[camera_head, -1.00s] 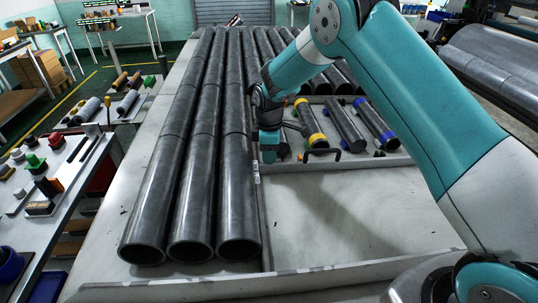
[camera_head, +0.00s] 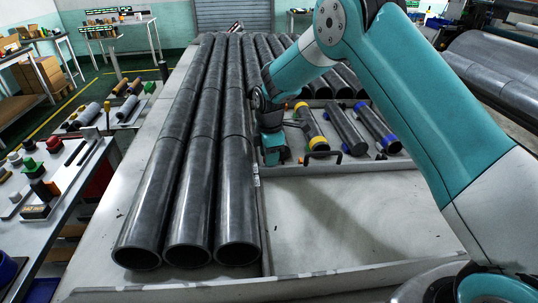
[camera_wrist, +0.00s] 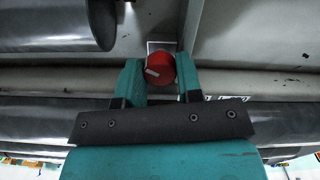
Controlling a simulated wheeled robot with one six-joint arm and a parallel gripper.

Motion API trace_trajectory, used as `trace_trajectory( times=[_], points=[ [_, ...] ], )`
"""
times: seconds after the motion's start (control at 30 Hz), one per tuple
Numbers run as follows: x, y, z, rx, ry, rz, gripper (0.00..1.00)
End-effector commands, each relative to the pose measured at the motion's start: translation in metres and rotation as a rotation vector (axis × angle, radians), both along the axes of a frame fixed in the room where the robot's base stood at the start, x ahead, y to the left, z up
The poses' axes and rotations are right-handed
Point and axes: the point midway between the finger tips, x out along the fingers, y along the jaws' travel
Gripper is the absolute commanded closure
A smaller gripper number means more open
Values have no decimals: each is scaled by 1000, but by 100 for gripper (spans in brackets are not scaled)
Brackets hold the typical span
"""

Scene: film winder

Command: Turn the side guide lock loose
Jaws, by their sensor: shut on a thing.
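The side guide lock is a round red knob (camera_wrist: 160,68) with a pale mark on its face, on a small light plate. It shows in the wrist view between the two teal fingers of my gripper (camera_wrist: 161,80), which are closed against its sides. The pale mark lies tilted from level. In the head view my gripper (camera_head: 274,155) points down at the right side of the long dark rollers, and the knob is hidden there.
Long dark rollers (camera_head: 205,190) lie close on the left of my gripper. A tray to the right holds shorter rollers, one with yellow ends (camera_head: 312,128). A black handle (camera_head: 322,155) stands near my gripper. The pale table surface (camera_head: 350,210) in front is clear.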

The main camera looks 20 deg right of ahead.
Motion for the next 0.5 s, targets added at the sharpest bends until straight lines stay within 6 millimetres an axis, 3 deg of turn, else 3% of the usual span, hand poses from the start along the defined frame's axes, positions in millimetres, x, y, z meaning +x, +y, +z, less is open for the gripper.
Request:
trace_trajectory(
  times=[0.07,0.1,0.2,0.5],
  points=[
    [1,0,1,1,-3,1,90],
    [1,0,1,1,-3,1,60],
    [1,0,1,1,-2,0,41],
    [0,0,2,0,-2,0,41]
  ],
)
